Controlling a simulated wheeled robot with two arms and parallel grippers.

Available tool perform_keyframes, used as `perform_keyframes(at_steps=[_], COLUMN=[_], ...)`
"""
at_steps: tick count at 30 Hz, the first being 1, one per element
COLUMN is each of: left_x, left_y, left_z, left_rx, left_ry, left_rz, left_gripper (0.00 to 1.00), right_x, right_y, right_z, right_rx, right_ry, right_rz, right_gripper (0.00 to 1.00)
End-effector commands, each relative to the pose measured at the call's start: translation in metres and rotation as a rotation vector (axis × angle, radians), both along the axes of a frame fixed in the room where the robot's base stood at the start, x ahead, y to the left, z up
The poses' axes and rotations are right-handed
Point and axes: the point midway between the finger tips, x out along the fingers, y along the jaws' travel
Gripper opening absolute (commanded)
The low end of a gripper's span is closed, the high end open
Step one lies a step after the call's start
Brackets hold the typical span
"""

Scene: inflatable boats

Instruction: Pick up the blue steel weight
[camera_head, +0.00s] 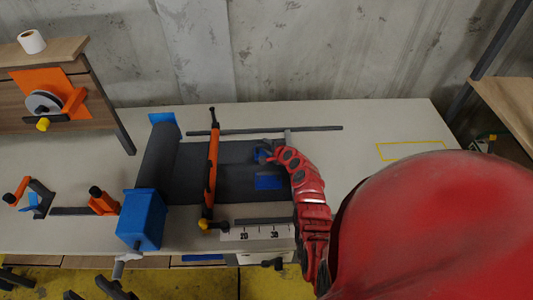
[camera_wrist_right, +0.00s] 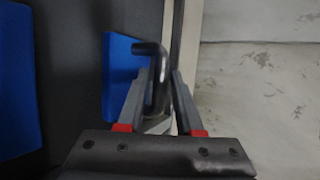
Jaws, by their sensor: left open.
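Two blue patches lie on the dark grey fabric in the head view. The farther, smaller one (camera_head: 262,154) is partly hidden by my right gripper (camera_head: 268,148), and the nearer one (camera_head: 269,182) is clear. In the right wrist view, a blue piece (camera_wrist_right: 118,78) lies left of my right gripper's fingers (camera_wrist_right: 162,80). A dark bent handle (camera_wrist_right: 158,65) stands between these fingers; I cannot tell whether they press on it or whether it belongs to the blue piece. My left gripper (camera_head: 94,290) is low at the left in the head view, open and away from the fabric.
The pale table (camera_head: 370,120) carries an orange bar (camera_head: 212,165) across the fabric and a blue block (camera_head: 142,218). A wooden stand (camera_head: 75,100) is at upper left. My red arm covers the right side.

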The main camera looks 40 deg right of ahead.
Motion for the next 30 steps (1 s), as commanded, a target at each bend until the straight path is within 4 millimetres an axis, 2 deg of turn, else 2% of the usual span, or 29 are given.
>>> perform_keyframes(at_steps=[5, 11, 12, 30], left_x=[0.0, 0.0, 0.0, 0.0], left_y=[0.0, 0.0, 0.0, 0.0], left_z=[0.0, 0.0, 0.0, 0.0], left_rx=[0.0, 0.0, 0.0, 0.0], left_ry=[0.0, 0.0, 0.0, 0.0], left_rz=[0.0, 0.0, 0.0, 0.0], left_gripper=[0.5, 0.5, 0.5, 0.5], right_x=[0.0, -0.0002, -0.0002, -0.0004], right_y=[0.0001, 0.0, 0.0, 0.0], right_z=[-0.0002, -0.0003, -0.0003, -0.0004], right_rx=[0.0, 0.0, 0.0, 0.001], right_ry=[0.0, 0.0, 0.0, 0.001], right_rz=[0.0, 0.0, 0.0, 0.0], right_gripper=[0.35, 0.02, 0.0, 0.0])
